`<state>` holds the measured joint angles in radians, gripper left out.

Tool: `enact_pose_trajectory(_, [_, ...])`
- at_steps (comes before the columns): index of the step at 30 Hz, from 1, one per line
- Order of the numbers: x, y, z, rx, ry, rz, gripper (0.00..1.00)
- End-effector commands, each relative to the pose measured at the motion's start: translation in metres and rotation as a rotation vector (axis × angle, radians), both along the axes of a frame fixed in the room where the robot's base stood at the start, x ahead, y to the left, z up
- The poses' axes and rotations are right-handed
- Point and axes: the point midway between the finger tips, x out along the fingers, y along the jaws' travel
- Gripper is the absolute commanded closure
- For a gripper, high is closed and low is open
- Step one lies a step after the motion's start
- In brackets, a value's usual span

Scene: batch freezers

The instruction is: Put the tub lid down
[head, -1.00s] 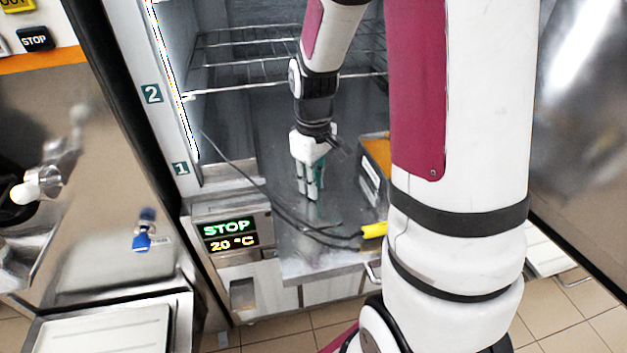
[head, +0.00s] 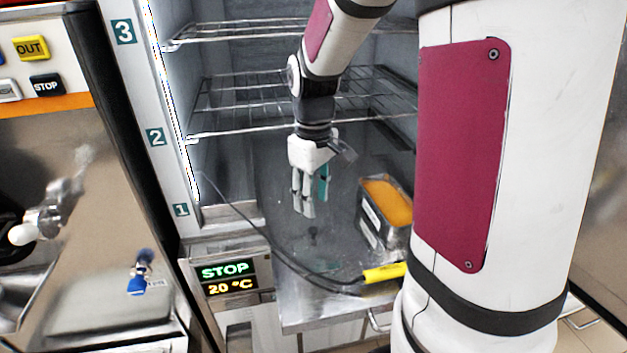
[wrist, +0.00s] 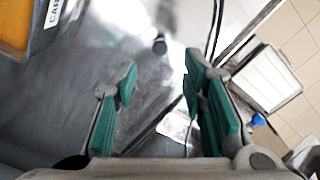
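My gripper (head: 310,210) is above the steel worktop (head: 290,310) in front of the racks. In the wrist view its green-padded fingers (wrist: 160,95) are spread, with nothing between them. A small dark knob (head: 313,232) stands on the worktop just below the fingertips. It also shows in the wrist view (wrist: 159,46), ahead of the fingers and apart from them. It looks like the tub lid's knob; the lid's edge blends into the shiny steel and I cannot trace it. An open steel tub (head: 372,222) with orange contents stands to the right, a label on its side.
A probe with a yellow handle (head: 385,272) lies at the worktop's front, its black cable running left. Wire racks (head: 260,100) are behind and above my gripper. A display panel (head: 228,278) reads STOP and 20 °C at the front left.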

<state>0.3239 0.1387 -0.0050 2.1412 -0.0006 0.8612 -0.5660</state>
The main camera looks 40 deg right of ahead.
Motion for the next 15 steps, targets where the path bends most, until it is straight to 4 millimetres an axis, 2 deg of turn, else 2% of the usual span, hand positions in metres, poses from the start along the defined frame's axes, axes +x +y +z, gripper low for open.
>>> enact_pose_trajectory(3, [0.001,0.000,0.021,-0.001,-0.004,0.000,0.62])
enact_pose_trajectory(10, [0.000,0.001,0.040,-0.001,-0.004,-0.001,0.62])
enact_pose_trajectory(15, [-0.011,0.017,0.059,-0.013,-0.044,-0.018,0.62])
